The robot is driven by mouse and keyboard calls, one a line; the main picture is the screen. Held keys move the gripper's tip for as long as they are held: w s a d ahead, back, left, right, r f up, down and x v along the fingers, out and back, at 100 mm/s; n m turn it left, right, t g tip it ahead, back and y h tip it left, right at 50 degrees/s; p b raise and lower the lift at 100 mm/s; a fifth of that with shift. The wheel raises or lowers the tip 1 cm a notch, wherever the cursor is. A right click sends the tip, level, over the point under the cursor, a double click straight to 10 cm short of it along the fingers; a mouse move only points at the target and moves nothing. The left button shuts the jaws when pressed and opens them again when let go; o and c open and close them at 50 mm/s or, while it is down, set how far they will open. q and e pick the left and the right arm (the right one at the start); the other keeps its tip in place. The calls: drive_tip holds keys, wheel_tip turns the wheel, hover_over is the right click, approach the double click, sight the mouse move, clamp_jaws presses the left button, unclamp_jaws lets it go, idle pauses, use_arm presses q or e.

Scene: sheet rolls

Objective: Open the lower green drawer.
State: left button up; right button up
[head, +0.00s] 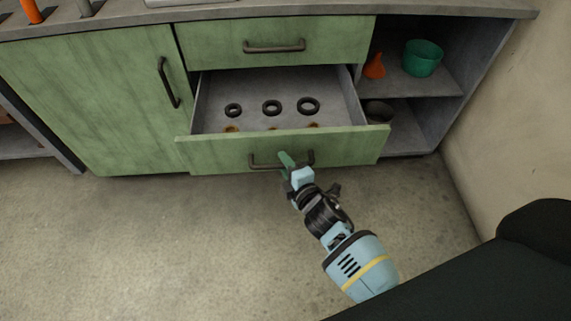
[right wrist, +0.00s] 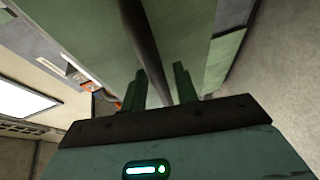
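The lower green drawer (head: 225,154) is pulled well out of the cabinet, and its grey inside shows. Its dark bar handle (head: 263,161) is on the front panel. My right gripper (head: 286,160) is at the middle of this handle. In the right wrist view the handle (right wrist: 143,40) runs between the two green fingers of the right gripper (right wrist: 160,85), which look closed about it; the contact itself is partly hidden. The upper green drawer (head: 220,45) is shut. My left gripper is not in view.
Several rings, three dark ones among them (head: 272,108), lie in the drawer. Open shelves at right hold a green bowl (head: 423,58), an orange funnel-like item (head: 374,67) and a dark bowl (head: 378,112). A wall (head: 510,150) stands at right. The floor (head: 130,240) in front is clear.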

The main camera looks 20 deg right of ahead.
drive_tip(key=shift+o, duration=0.4)
drive_tip(key=a+p+v, duration=0.1)
drive_tip(key=p+v, duration=0.1)
drive_tip(key=v, duration=0.5)
drive_tip(key=shift+s+d, duration=0.4)
drive_tip(key=shift+d, duration=0.1)
